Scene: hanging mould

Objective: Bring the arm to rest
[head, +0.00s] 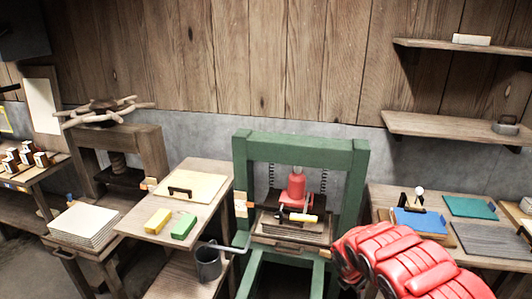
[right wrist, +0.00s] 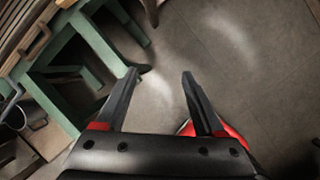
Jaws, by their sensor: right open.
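My right arm (head: 405,262), red and segmented, comes in at the lower right of the head view, in front of the right-hand table. Its gripper is out of the head view. In the right wrist view my right gripper (right wrist: 160,73) has its two black fingers spread apart with nothing between them. It hangs over bare floor, apart from the green legs at the left. My left gripper and left arm are not in view.
A green press frame (head: 300,141) with a red jack (head: 297,187) stands at centre. The left table (head: 150,227) holds yellow and green blocks; a grey bucket (head: 208,262) hangs beside it. The right table holds a blue pad (head: 418,220). Floor (right wrist: 240,70) under the gripper looks clear.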

